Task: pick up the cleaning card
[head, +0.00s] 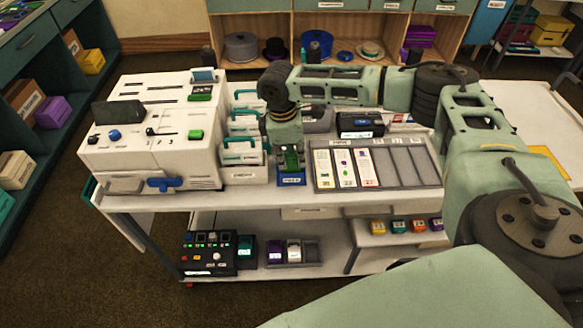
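My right gripper (290,160) comes down from the end of my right arm and points downward at the front middle of the cart top. It is right over a small blue holder (291,181) with a white label and hides most of it. I cannot tell whether the fingers are open or shut, or touch anything. No cleaning card can be made out for certain; the labels are too small to read. Several white cards (343,167) with coloured marks lie in the left slots of a grey slotted tray just right of the gripper. My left gripper is not in view.
A white card printer (150,140) stands left on the cart. White boxes with teal handles (240,150) stand between it and my gripper. A black device (360,125) sits behind the slotted tray (412,165). The lower shelf holds a black button panel (208,252).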

